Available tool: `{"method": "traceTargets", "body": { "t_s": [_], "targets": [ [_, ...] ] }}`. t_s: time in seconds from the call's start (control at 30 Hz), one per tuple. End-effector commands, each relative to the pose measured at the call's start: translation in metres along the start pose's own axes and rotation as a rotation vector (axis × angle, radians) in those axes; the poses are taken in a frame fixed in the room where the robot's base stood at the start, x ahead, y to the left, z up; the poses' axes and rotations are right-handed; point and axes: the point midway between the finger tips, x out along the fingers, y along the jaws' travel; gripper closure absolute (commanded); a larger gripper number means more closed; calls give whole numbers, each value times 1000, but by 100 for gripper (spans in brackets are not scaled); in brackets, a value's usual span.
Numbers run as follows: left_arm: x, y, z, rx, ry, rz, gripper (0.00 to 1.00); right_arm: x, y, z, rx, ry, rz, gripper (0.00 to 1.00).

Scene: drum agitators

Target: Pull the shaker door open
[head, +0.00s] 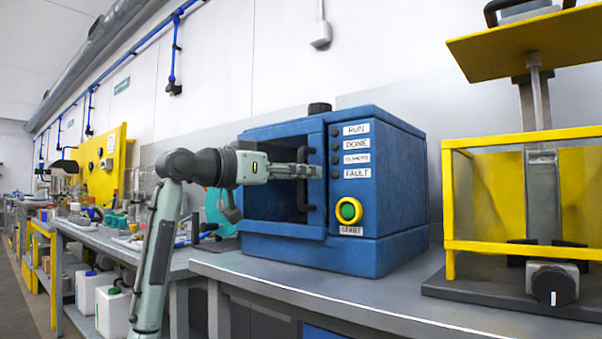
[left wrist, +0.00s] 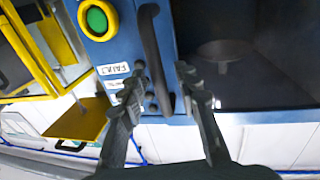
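The blue shaker (head: 395,195) stands on the grey bench. Its front has a dark panel or opening (head: 270,205), and I cannot tell glass from open space. A black upright bar handle (head: 303,200) is at the right edge of that front; it also shows in the left wrist view (left wrist: 152,45). My left gripper (head: 312,171) is at the handle. In the left wrist view its two fingers (left wrist: 161,72) are spread, one on each side of the handle, with visible gaps. My right gripper is not in view.
A green START button (head: 348,211) in a yellow ring and status labels are on the shaker's right front panel. A yellow-framed machine (head: 500,246) stands to the right. Bare bench top (head: 340,290) lies in front of the shaker. A cluttered bench is at the left.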

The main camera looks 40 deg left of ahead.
Motion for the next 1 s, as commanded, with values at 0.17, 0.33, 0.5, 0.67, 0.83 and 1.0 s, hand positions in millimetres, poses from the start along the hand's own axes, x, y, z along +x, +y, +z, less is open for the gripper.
{"method": "traceTargets", "body": {
  "t_s": [0.17,0.33,0.5,0.67,0.83,1.0],
  "targets": [
    [1,0,0,0,0,0,68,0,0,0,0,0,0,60],
    [1,0,0,0,0,0,82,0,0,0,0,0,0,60],
    [1,0,0,0,-1,1,100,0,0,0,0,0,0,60],
    [1,0,0,0,-1,1,100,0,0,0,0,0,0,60],
    [1,0,0,0,-1,1,100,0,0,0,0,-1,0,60],
    [0,1,0,-1,-2,11,100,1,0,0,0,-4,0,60]
  ]
}}
